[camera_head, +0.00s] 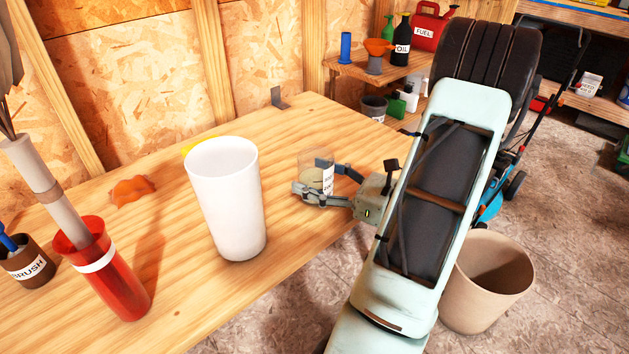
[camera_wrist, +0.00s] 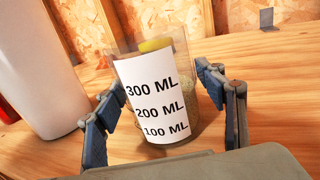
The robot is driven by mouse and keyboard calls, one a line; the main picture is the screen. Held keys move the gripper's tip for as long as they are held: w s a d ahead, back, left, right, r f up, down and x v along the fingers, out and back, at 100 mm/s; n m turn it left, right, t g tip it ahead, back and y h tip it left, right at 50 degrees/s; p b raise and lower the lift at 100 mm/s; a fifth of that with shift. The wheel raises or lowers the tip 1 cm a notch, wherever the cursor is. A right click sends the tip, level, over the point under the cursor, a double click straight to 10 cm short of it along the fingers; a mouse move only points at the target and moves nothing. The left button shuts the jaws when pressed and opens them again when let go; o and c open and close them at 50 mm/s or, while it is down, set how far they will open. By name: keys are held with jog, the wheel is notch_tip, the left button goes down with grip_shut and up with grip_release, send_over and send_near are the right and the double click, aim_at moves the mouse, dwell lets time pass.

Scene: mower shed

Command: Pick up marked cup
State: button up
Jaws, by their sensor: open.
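The marked cup (camera_head: 315,173) is a clear cup with a white label, standing on the wooden workbench. The label reads 300, 200 and 100 ML in the wrist view (camera_wrist: 154,103). Something pale tan shows inside its lower part. My gripper (camera_head: 312,183) is open, with one finger on each side of the cup. In the wrist view the fingers (camera_wrist: 165,112) flank the cup, with a visible gap at least on the right. Whether the left finger touches it I cannot tell.
A tall white container (camera_head: 229,200) stands left of the cup, close to my left finger in the wrist view (camera_wrist: 40,70). A red holder (camera_head: 108,275), a brush pot (camera_head: 27,262) and an orange piece (camera_head: 132,190) are further left. A metal bracket (camera_head: 279,98) stands at the bench's back.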

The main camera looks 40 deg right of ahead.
jog(key=x, duration=0.5)
jog(key=shift+w+a+b, duration=0.1)
jog(key=shift+w+b, duration=0.1)
jog(key=shift+b, duration=0.1)
jog(key=c, duration=1.7)
